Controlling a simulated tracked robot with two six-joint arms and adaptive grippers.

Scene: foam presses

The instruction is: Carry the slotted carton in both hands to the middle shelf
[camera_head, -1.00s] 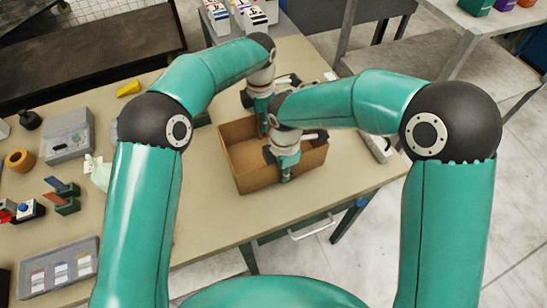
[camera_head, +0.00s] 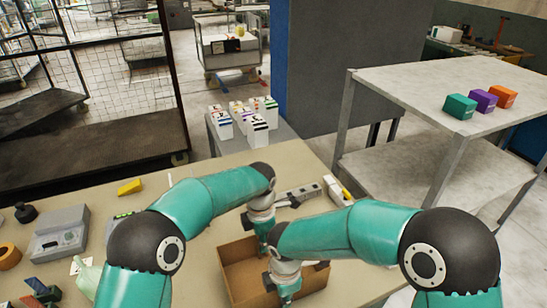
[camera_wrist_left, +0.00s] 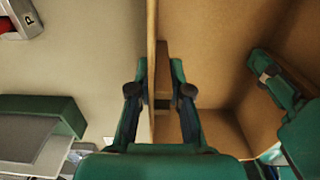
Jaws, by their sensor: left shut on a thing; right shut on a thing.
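The open-topped brown cardboard carton (camera_head: 236,268) sits low in the centre of the head view, on or just above the beige bench; I cannot tell which. My left gripper (camera_head: 264,238) is shut on its far wall. In the left wrist view, the left gripper's fingers (camera_wrist_left: 158,85) straddle the carton wall (camera_wrist_left: 152,40), with a slot showing between them. My right gripper (camera_head: 285,288) is shut on the carton's near side, its tips partly hidden; it also shows in the left wrist view (camera_wrist_left: 278,82). A pale shelf unit at the right has a top board (camera_head: 410,85) and a lower shelf (camera_head: 430,182).
Teal (camera_head: 460,106), purple (camera_head: 483,100) and orange (camera_head: 503,95) boxes stand on the top board. A yellow wedge (camera_head: 130,187) and a grey device (camera_head: 60,235) lie left. White boxes (camera_head: 245,120) stand beyond the bench.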

